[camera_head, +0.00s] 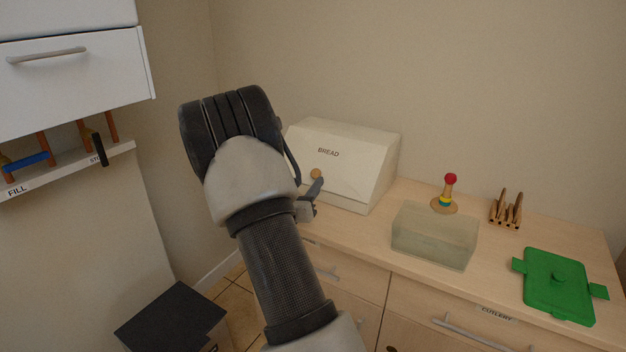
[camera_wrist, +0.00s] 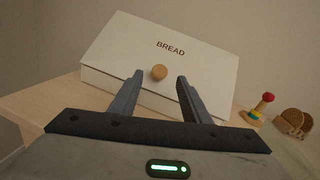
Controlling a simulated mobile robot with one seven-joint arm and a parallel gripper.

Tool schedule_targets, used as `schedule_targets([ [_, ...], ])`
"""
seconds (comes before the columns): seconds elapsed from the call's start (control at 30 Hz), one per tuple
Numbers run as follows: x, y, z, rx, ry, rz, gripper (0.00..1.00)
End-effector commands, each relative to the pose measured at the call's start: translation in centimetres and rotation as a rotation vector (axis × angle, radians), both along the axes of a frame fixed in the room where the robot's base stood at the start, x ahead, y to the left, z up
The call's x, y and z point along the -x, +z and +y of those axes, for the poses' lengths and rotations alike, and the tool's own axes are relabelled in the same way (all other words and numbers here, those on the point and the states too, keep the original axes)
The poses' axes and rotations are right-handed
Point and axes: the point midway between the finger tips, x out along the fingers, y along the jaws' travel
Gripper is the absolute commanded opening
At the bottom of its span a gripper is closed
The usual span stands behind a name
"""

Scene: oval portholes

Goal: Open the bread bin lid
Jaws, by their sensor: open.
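The cream bread bin (camera_head: 350,165), marked BREAD, stands on the counter against the wall, with its sloped lid (camera_wrist: 201,59) down. A round wooden knob (camera_head: 316,173) sits low on the lid; in the wrist view the knob (camera_wrist: 159,72) shows between and just beyond my fingertips. My gripper (camera_wrist: 158,76) is open and empty, its two fingers pointing toward the lid on either side of the knob. In the head view my gripper (camera_head: 314,191) is beside the bin's front, and my arm hides the bin's left part. I cannot tell whether a finger touches the lid.
On the counter (camera_head: 393,200) right of the bin are a translucent box (camera_head: 434,236), a stacking toy (camera_head: 446,194), a wooden rack (camera_head: 507,209) and a green lid (camera_head: 556,284). A white cabinet (camera_head: 75,70) and shelf (camera_head: 68,165) are at left.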

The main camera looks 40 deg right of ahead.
Motion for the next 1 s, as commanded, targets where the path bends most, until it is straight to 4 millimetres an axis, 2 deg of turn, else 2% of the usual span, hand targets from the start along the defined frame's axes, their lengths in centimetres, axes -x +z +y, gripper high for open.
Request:
schedule_targets([
  [0.1,-1.2,-0.2,-2.1,0.000,-0.004,-0.003,0.43],
  [0.3,-2.6,-0.1,-4.0,-0.001,-0.001,-0.002,0.43],
  [0.67,-2.9,0.0,-4.5,-0.001,0.000,0.000,0.43],
  [0.7,-2.9,0.0,-4.5,-0.001,0.000,0.000,0.41],
  [0.93,-2.9,0.0,-4.4,-0.001,0.000,0.000,0.02],
  [1.0,-2.9,0.0,-4.4,-0.001,0.000,0.000,0.00],
])
